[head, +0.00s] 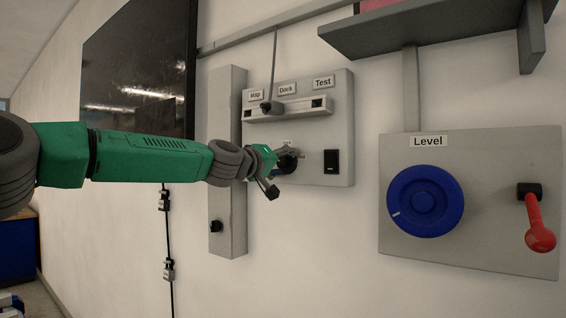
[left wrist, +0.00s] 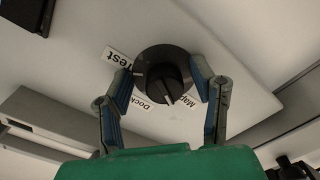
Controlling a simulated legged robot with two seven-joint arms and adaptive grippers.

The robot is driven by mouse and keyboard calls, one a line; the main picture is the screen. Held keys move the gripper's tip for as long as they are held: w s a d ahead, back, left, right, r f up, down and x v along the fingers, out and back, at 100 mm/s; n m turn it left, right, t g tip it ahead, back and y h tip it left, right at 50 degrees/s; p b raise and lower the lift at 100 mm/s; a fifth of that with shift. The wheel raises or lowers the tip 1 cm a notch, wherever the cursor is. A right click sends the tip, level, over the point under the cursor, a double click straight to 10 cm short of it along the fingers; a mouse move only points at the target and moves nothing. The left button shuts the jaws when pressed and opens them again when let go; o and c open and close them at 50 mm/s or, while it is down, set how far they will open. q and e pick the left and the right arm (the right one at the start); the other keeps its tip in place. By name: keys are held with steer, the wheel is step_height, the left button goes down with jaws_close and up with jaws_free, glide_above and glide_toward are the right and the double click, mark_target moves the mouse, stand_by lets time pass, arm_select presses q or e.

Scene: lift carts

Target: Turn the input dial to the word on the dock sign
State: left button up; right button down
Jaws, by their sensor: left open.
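The input dial is a round black knob (left wrist: 163,72) on a light panel, with Test, Dock and Map labels around it in the left wrist view. Its pale pointer mark points between Dock and Map, nearer Map. My left gripper (left wrist: 163,75) is open, one finger on each side of the dial; I cannot tell whether they touch it. In the head view my left gripper (head: 276,170) largely hides the dial (head: 288,161). Above it, a Dock sign (head: 287,89) sits between Map and Test signs over a grey rail (head: 298,109). My right gripper is out of view.
A black plug (head: 271,106) on a cable sits at the rail, below Map and Dock. A black switch (head: 331,161) is right of the dial. Further right, a Level panel holds a blue wheel (head: 425,201) and a red lever (head: 538,226). A shelf (head: 430,28) juts out above.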

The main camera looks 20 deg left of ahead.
arm_select(q)
steer(key=shift+d, duration=0.25)
steer(key=shift+a, duration=0.65)
steer(key=c, duration=1.1)
steer(key=shift+c, duration=0.2)
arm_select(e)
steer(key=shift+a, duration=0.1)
arm_select(q)
steer(key=shift+d+m, duration=0.2)
steer(key=shift+m, duration=0.2)
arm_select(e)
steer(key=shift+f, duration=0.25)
arm_select(q)
steer(key=m+b, duration=0.1)
steer(key=m, duration=0.1)
steer(key=shift+a+m+b, duration=0.15)
steer(key=shift+m+b, duration=0.25)
steer(key=m+b, duration=0.1)
steer(key=m, duration=0.1)
steer(key=shift+m, duration=0.3)
steer(key=m, duration=0.2)
steer(key=shift+m, duration=0.3)
steer(key=shift+a+m, duration=0.1)
steer(key=shift+m, duration=1.3)
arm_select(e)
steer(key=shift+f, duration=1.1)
arm_select(q)
steer(key=shift+r, duration=0.1)
